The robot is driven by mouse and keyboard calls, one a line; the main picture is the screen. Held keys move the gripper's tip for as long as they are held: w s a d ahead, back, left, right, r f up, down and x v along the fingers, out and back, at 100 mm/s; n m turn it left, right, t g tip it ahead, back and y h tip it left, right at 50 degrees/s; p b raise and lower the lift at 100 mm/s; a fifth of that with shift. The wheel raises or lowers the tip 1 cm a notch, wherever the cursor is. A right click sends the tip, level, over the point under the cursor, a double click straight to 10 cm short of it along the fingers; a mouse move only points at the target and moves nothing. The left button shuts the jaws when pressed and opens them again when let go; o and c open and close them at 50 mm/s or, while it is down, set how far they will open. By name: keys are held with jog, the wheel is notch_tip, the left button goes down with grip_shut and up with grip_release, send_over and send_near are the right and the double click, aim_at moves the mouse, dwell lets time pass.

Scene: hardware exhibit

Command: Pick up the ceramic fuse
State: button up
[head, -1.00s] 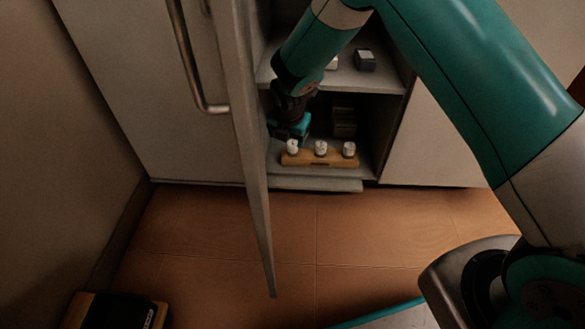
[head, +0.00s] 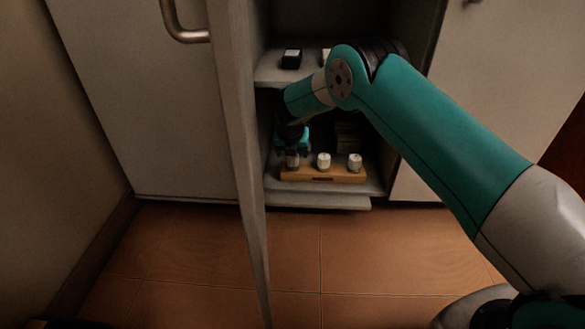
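Three small white ceramic pieces, which look like the fuses, stand upright on a wooden block (head: 322,178) on the cabinet's lower shelf. The middle piece (head: 324,160) and the right piece (head: 355,162) are in plain view. The left piece (head: 292,161) is partly covered from above by my gripper (head: 292,153). My gripper points down over that left piece, at its top or around it. The fingers are dark and small here, so I cannot tell whether they are open or shut, or whether they touch it.
An open cabinet door (head: 240,150) stands upright just left of my gripper. The upper shelf (head: 272,72) is above the fuses and holds a small dark box (head: 291,59). A dark stacked object (head: 348,137) stands behind the block. The tiled floor (head: 200,255) in front is clear.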

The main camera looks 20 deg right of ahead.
aim_at(293, 161)
jog(key=shift+w+d+f, duration=0.1)
jog(key=shift+w+d, duration=0.1)
jog(key=shift+w, duration=0.25)
jog(key=b+x, duration=0.4)
jog(key=shift+w+f, duration=0.1)
jog(key=shift+f, duration=0.3)
jog(key=shift+r, duration=0.1)
jog(key=c, duration=1)
